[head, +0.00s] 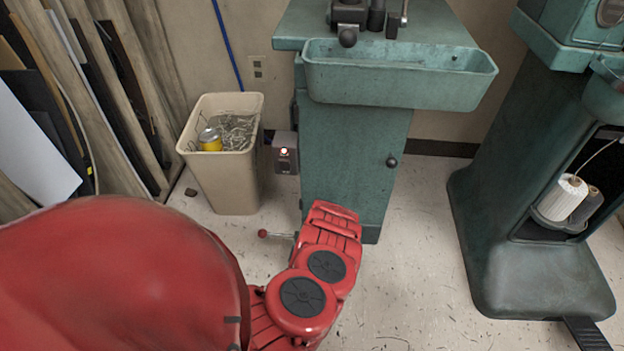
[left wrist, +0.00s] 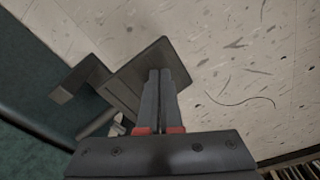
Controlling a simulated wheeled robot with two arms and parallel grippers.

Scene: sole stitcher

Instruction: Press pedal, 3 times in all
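The dark flat pedal (left wrist: 126,86) shows in the left wrist view, beside the green cabinet base, with a bent bracket on its left. My left gripper (left wrist: 162,72) has its two fingers together, with nothing between them, and its tips overlap the pedal plate. I cannot tell whether they touch it or hover above it. In the head view my red left arm reaches down in front of the green cabinet (head: 350,165); it hides the gripper and the pedal. My right gripper is in neither view.
A beige waste bin (head: 225,180) and a small switch box (head: 285,152) with a lit red lamp stand left of the cabinet. A red-knobbed lever (head: 263,233) sticks out low. A second green machine (head: 530,230) stands right, with a dark pedal (head: 587,334). Floor between machines is clear.

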